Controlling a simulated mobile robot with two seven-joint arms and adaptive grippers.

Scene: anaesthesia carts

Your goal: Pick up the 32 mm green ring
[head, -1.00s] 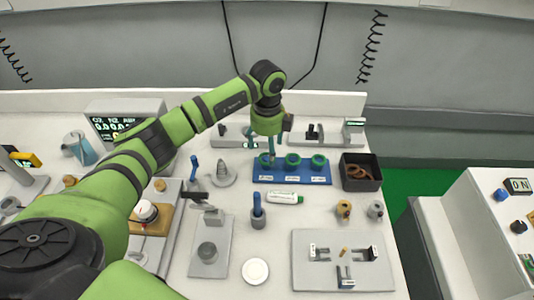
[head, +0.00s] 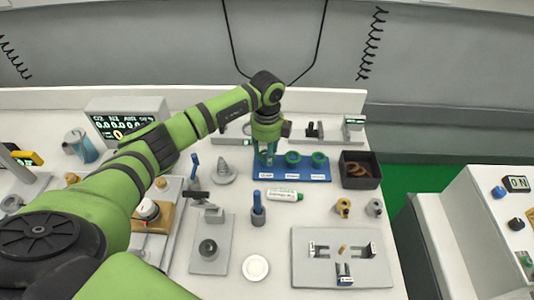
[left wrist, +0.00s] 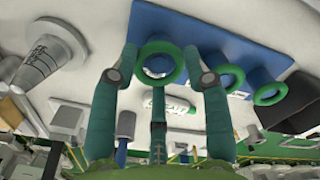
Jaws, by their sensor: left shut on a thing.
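A blue rack (head: 278,172) bears several green rings in a row. The leftmost green ring shows between my fingers in the left wrist view (left wrist: 161,45); in the head view it is mostly hidden by the gripper. My left gripper (head: 267,158) points down at the left end of the rack. It is shut on that ring, one finger on each side in the left wrist view (left wrist: 162,78). The ring still appears at its rack place. The middle ring (head: 292,157) and right ring (head: 318,158) stand beside it. Rack labels are too small to read. My right gripper is not in view.
A black bin (head: 360,170) with brown rings stands right of the rack. A white-and-green tube (head: 285,195) lies in front of it. A grey cone (head: 223,172) is at the left. A grey fixture plate (head: 342,270) lies at the front right.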

